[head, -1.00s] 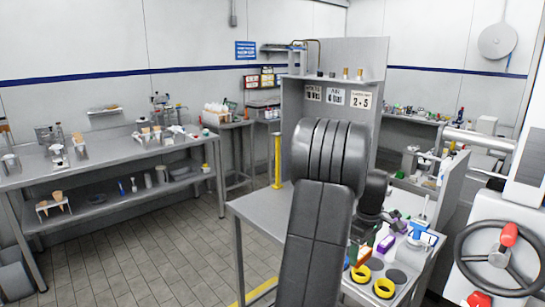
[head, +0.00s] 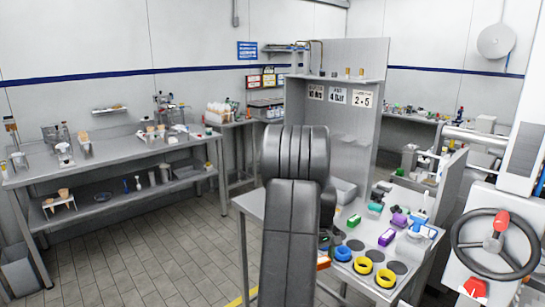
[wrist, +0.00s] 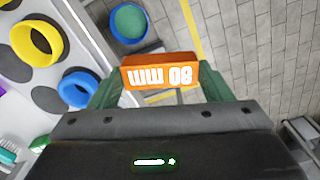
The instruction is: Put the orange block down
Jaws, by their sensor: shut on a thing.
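The orange block (wrist: 160,72) has white "80 mm" lettering, upside down in the wrist view. My gripper (wrist: 160,86) is shut on it, with a green finger at each end of the block. In the head view only a small part of the orange block (head: 323,262) shows, beside my dark arm, which hides most of the gripper. In the wrist view, floor tiles and a yellow line show beyond the block.
The grey bench top (head: 404,253) bears a blue ring (head: 343,254), yellow rings (head: 386,279), dark discs and a purple block (head: 399,219). A blue round container with a green inside (wrist: 128,21) shows beyond the block in the wrist view.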

